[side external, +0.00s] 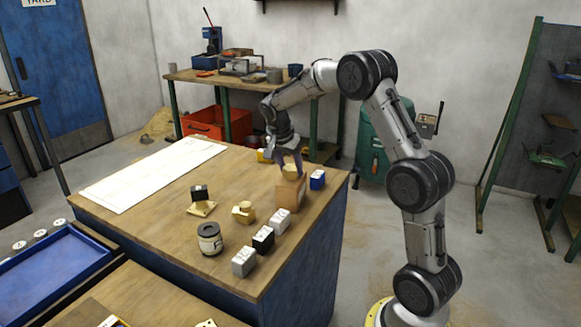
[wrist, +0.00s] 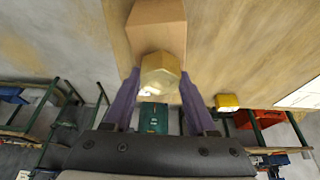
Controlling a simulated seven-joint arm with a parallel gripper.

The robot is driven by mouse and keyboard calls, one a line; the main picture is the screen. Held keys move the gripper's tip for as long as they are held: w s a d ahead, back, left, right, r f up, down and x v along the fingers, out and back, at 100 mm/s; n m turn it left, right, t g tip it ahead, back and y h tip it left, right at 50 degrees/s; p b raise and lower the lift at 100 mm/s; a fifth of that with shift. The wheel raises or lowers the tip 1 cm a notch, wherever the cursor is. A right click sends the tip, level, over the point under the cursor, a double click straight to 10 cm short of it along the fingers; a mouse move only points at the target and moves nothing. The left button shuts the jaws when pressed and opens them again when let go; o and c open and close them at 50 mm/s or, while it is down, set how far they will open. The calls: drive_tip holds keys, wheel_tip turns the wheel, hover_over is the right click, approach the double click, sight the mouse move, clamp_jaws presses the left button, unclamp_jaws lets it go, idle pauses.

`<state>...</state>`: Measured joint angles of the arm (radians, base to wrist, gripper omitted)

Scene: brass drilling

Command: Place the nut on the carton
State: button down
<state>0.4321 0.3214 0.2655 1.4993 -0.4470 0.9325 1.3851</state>
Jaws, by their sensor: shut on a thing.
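The nut (side external: 291,171) is a brass-coloured hexagonal piece. In the wrist view the nut (wrist: 160,74) sits between my two purple fingertips. The carton (side external: 290,196) is a brown box standing upright near the right edge of the bench. It also shows in the wrist view (wrist: 157,24), just beyond the nut. My gripper (side external: 289,163) points down above the carton and is shut on the nut. The nut is right at the carton's top; I cannot tell whether it rests on it or is just above it.
White (side external: 279,221), black (side external: 263,239) and grey (side external: 244,262) blocks line the bench's right side. A blue block (side external: 317,179) stands behind the carton. White paper (side external: 150,175) covers the far left.

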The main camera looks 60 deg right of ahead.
drive_tip(key=shift+c, duration=1)
unclamp_jaws()
drive_tip(key=shift+f, duration=0.15)
drive_tip(key=v, duration=1.2)
drive_tip(key=s+a+r+n+t, duration=0.25)
drive_tip(key=s+a+n, duration=0.25)
drive_tip(key=a, duration=0.3)
drive_tip(key=s+a+f+n+t+y, duration=0.1)
drive_tip(key=s+a+f+n+y, duration=0.1)
drive_tip(key=s+a+n, duration=0.4)
drive_tip(key=s+a+f+n+t+y, duration=0.2)
drive_tip(key=s+a+n, duration=0.5)
drive_tip(key=s, duration=0.6)
drive_tip(key=shift+s+a+f, duration=0.3)
drive_tip(key=shift+a+f, duration=0.35)
drive_tip(key=shift+a, duration=0.3)
